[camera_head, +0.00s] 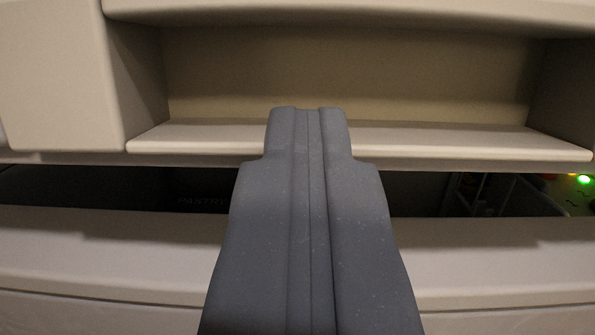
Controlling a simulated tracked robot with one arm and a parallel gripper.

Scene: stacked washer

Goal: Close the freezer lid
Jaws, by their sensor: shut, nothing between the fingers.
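The freezer lid (480,138) appears as the pale beige part across the top of the view, with a wide, shallow recess (340,75) in its front. A long dark gap (110,187) runs between the lid's lower edge and the pale freezer body (110,250), so the lid stands open by some amount. My gripper (309,112) is shut and empty. It points forward in the middle of the view, its tips overlapping the recess and its front ledge. I cannot tell whether the tips touch the lid. My gripper hides the middle of the gap.
Dim shapes, perhaps a rack or basket (490,195), show in the gap at right. Faint lettering shows in the gap at left. A green light (583,180) glows at the far right. A pale block (60,75) borders the recess on the left.

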